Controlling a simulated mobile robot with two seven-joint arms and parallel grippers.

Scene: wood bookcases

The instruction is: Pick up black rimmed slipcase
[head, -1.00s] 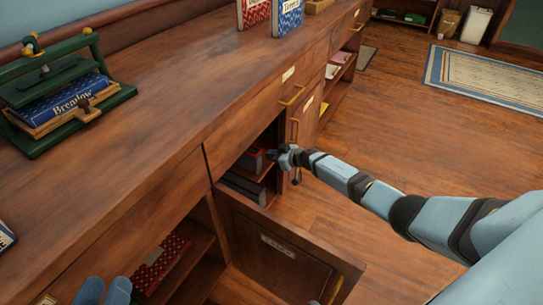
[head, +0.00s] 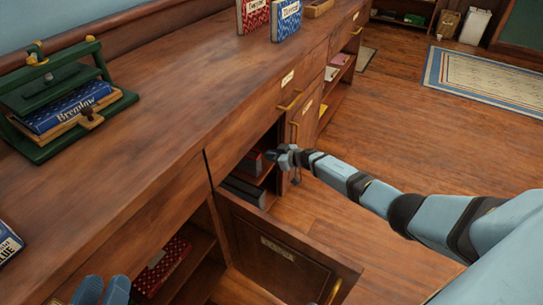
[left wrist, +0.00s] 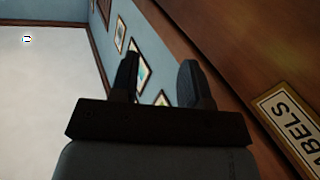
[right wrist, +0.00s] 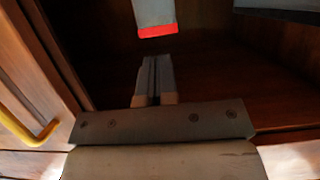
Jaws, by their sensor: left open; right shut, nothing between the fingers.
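My right gripper (head: 271,155) reaches into the open cabinet compartment. Its fingers (right wrist: 153,78) are shut and empty in the right wrist view. A grey case with a red edge (right wrist: 155,14) is just ahead of the fingertips; a red and dark item (head: 252,161) shows beside the gripper in the head view. A dark case with a pale edge (right wrist: 285,12) is at the upper right of the right wrist view. Grey cases (head: 243,191) lie lower in the compartment. I cannot tell which is the black rimmed slipcase. My left gripper (left wrist: 158,78) is open and empty.
A cabinet door (head: 280,250) hangs open below the right gripper. A door with a brass handle (right wrist: 28,130) stands at its other side. A red patterned box (head: 163,267) is in the lower left compartment. A green press (head: 70,105) stands on the counter.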

